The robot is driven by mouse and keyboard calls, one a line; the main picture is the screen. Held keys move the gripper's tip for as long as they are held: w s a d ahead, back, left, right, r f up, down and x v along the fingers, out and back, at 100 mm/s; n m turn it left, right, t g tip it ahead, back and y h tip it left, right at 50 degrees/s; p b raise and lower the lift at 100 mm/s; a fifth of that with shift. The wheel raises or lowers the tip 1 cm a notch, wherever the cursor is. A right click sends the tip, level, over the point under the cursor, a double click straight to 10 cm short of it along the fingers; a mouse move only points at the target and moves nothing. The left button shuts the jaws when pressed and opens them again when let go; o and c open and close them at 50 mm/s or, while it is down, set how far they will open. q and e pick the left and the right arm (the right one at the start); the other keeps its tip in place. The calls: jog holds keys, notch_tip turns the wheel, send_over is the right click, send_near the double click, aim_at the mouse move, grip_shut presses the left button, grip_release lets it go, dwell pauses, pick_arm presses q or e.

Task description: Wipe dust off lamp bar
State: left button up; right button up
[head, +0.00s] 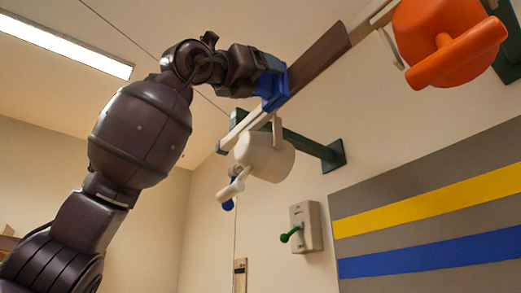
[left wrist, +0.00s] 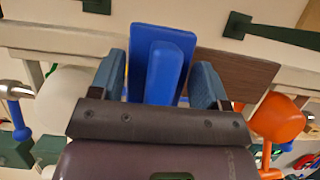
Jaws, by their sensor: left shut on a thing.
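The lamp bar (head: 374,22) is a long cream beam that runs diagonally up to the right, high on the wall. A dark brown patch (head: 322,57) covers its middle stretch; it also shows right of centre in the left wrist view (left wrist: 240,72). My left gripper (head: 262,82) is at the lower-left end of this patch. It is shut on a blue wiper (left wrist: 160,60) with a raised grip, which lies against or just in front of the bar. The bar left of the wiper looks cream and clean. My right gripper is not in view.
A white lamp (head: 265,158) hangs below the bar near the gripper, and an orange lamp (head: 452,42) is at the far right end. A green bracket (head: 312,147) holds the bar from the wall. A grey box with a green lever (head: 305,228) is lower down.

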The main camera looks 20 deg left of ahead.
pick_arm(q)
jog(key=s+d+b, duration=0.1)
jog(key=s+d, duration=0.1)
jog(key=d, duration=0.1)
jog(key=shift+s, duration=0.25)
jog(key=shift+d, duration=0.1)
jog(key=shift+w+a+p, duration=0.3)
jog(key=shift+w+a, duration=1.05)
jog(key=shift+a, duration=0.25)
